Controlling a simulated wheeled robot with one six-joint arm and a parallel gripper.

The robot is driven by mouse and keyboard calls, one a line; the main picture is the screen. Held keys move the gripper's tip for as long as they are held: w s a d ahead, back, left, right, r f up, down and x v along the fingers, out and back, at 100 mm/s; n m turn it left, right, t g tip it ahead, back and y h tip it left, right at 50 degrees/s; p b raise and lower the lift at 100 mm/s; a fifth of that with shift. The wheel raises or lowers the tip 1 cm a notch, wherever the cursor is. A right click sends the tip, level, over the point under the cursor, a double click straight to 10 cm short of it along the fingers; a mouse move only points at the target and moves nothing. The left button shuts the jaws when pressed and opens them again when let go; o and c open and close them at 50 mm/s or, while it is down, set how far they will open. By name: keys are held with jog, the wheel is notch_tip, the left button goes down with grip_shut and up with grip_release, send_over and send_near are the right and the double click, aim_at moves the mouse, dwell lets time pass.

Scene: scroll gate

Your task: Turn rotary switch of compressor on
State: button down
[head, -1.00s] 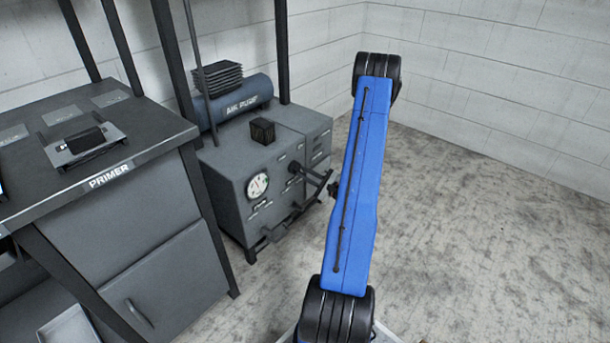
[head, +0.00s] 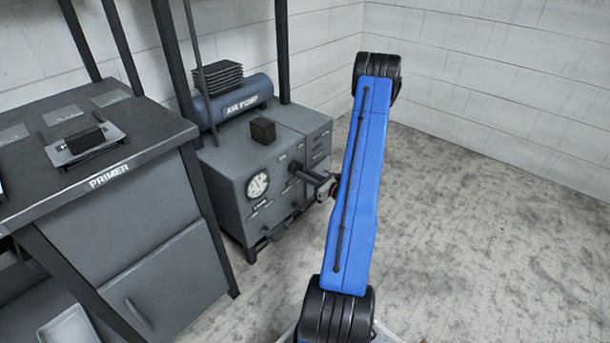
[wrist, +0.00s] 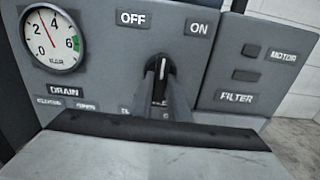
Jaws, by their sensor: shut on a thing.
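The grey compressor (head: 230,178) stands on the floor, with an AIR PUMP tank on top. Its black rotary switch (wrist: 163,71) has a white mark that points nearly straight up, between the OFF label (wrist: 132,18) and the ON label (wrist: 198,28). My gripper (wrist: 162,92) is shut on the switch, one finger on each side. The fingers hide the lower part of the switch. In the head view my gripper (head: 298,170) reaches the front panel from the right, and the switch itself is hard to make out.
A pressure gauge (wrist: 52,38) sits left of the switch. Panels labelled MOTOR and FILTER (wrist: 236,97) are on the right. The PRIMER bench (head: 110,160) stands left of the compressor, and dark shelf posts (head: 282,50) rise behind. The floor on the right is clear.

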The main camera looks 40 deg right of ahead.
jog(key=m, duration=0.6)
jog(key=shift+a+m, duration=0.1)
jog(key=shift+m, duration=0.2)
dwell(0.5)
jog(key=c, duration=1.7)
grip_release()
jog(key=shift+s, duration=0.1)
jog(key=s, duration=0.5)
jog(key=s+d, duration=0.1)
jog(key=s, duration=1.1)
jog(key=shift+s+d, duration=0.15)
jog(key=shift+d, duration=0.05)
